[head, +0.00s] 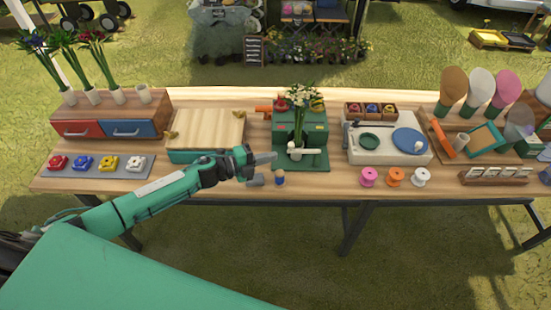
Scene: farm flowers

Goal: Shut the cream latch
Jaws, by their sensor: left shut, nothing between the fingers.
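A cream latch (303,150) lies as a pale bar across the lower front of a dark green box-like stand (314,138) at the middle of the table. Its pale round end piece sits at the left of the bar. My left gripper (273,157) is shut and empty, with its tips just left of the latch's left end. I cannot tell whether the tips touch it. My right gripper is not in view.
A small blue-and-wood peg (280,178) stands just below my left gripper's tips. A wooden-lidded box (207,134) is to the left. A white station with a blue disc (409,141) and several spools are to the right.

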